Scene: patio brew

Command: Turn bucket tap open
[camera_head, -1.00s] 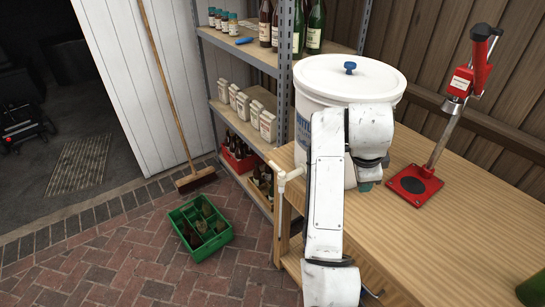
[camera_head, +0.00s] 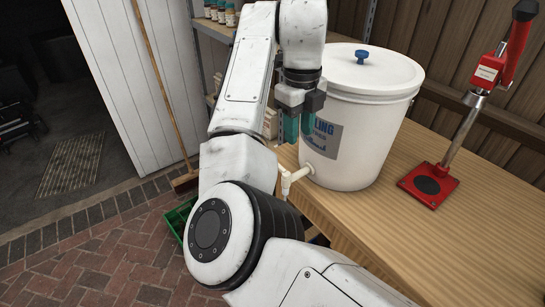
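The white lidded bucket (camera_head: 357,150) stands on the wooden table, with a blue knob on its lid and a label on its side. Its white tap (camera_head: 294,178) sticks out low on the left side, over the table edge; part of it is behind my arm. My gripper (camera_head: 299,128) points down beside the bucket's left wall, above the tap and apart from it.
A red bottle capper (camera_head: 428,183) stands on the table (camera_head: 360,220) right of the bucket. A green crate (camera_head: 178,218) on the brick floor is mostly hidden by my arm. A broom (camera_head: 184,180) leans on the white wall. Shelves with bottles stand behind my arm.

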